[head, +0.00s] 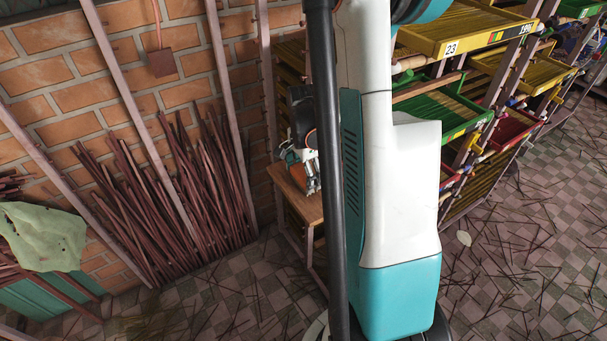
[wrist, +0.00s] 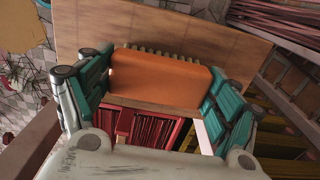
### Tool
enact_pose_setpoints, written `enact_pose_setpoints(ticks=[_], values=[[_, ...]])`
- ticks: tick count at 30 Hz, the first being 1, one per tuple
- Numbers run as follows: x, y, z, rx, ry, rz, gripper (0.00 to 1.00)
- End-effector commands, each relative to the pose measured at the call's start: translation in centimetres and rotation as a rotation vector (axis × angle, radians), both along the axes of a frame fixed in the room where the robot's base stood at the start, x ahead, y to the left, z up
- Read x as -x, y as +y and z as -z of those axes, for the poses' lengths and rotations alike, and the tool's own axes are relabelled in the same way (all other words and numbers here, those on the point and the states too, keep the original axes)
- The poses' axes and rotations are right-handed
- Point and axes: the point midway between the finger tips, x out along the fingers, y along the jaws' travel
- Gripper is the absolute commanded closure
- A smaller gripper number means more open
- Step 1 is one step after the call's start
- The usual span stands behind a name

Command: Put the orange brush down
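The orange brush (wrist: 160,78) lies across the middle of the wrist view, with a row of pale bristles along its far edge. My gripper (wrist: 160,85) has its teal finger pads against both ends of the brush and holds it. The bristle side faces a wooden stand top (wrist: 185,30), and the brush overlaps that top's near edge in the picture. I cannot tell whether the bristles touch it. In the head view my gripper (head: 308,180) is small, at the wooden stand top (head: 292,192). My arm hides part of the stand, and the brush is not clear there.
A red tray with dark sticks (wrist: 172,130) shows below the brush in the wrist view. In the head view, a rack with yellow trays (head: 455,30) and a green tray (head: 440,112) stands right. Bundles of brown sticks (head: 165,195) lean on the brick wall. Sticks litter the checkered floor.

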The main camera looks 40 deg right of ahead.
Motion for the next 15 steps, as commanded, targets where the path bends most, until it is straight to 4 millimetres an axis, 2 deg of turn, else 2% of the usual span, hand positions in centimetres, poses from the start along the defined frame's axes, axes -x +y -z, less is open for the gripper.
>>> enact_pose_setpoints(ticks=[1,2,3,15], values=[[0.00,0.00,0.03,0.000,0.000,0.000,0.08],[0.00,0.00,0.01,0.000,0.000,0.000,0.01],[0.00,0.00,0.01,0.000,0.000,0.000,0.00],[0.00,0.00,-0.06,0.000,0.000,0.000,0.00]])
